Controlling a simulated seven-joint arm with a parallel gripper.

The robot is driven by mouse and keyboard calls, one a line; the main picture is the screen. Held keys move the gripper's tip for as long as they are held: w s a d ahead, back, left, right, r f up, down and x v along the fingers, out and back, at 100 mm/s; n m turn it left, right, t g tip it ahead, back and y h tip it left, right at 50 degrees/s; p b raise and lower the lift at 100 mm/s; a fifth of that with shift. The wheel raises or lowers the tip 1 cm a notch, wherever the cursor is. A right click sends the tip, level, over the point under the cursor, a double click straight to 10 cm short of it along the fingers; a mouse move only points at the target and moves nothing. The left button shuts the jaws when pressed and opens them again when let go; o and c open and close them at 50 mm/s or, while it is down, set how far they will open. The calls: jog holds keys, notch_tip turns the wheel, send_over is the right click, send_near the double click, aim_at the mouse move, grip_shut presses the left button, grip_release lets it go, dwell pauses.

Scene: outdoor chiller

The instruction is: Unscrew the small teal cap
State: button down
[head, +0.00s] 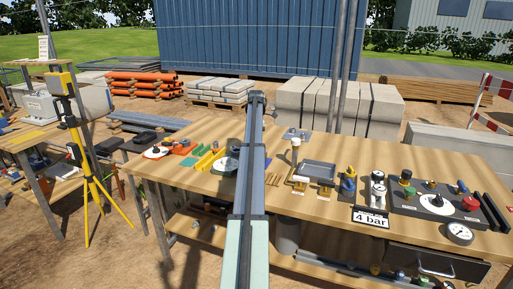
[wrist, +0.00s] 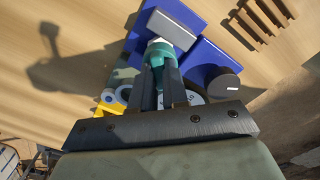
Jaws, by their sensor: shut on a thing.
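In the wrist view, a small teal cap (wrist: 158,52) shows just beyond the fingertips, at the upper middle. My gripper (wrist: 159,66) has its two dark fingers close together and shut on the teal cap. The fingers hide the cap's near part, so I cannot tell how far it sits on its thread. A grey block (wrist: 172,27) lies beyond the cap, over a blue body (wrist: 207,53). In the head view, my arm runs up the middle of the picture, and I cannot make out the cap or the fingertips there.
A dark round knob (wrist: 225,87) stands close right of the fingers. Yellow and blue ring parts (wrist: 112,100) lie to the left. Wooden slats (wrist: 262,18) lie at the upper right. The wooden workbench (head: 330,222) carries a grey tray (head: 317,170), a control panel and a gauge (head: 458,233).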

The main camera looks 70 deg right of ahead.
jog(key=n, duration=0.4)
jog(key=c, duration=1.1)
grip_release()
jog(key=shift+o, duration=0.6)
